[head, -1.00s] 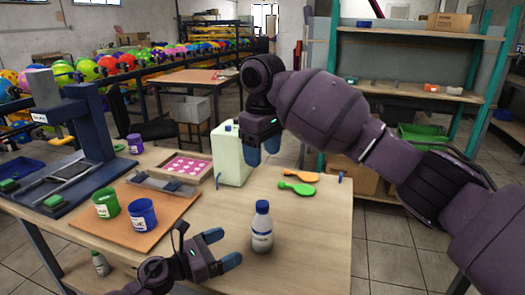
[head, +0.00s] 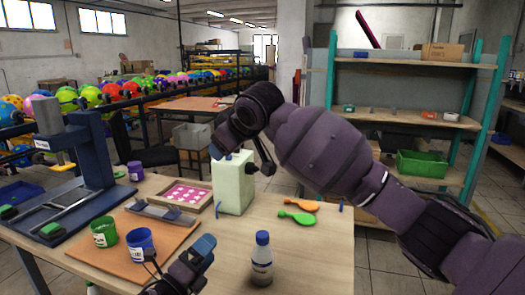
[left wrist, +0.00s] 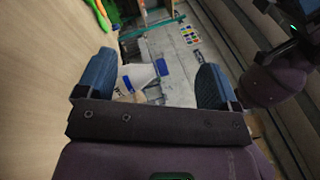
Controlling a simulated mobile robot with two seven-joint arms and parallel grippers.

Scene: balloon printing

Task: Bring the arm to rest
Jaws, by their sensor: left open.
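The right fingers are mostly hidden, with one blue tip showing. I cannot tell whether they are open or touch the canister.
Green and blue cups (head: 140,245) stand on a brown board at left. A dark blue press (head: 80,150) is behind them. An orange balloon (head: 298,203) and a green balloon (head: 300,217) lie on the table. Shelves (head: 400,120) stand at the back right.

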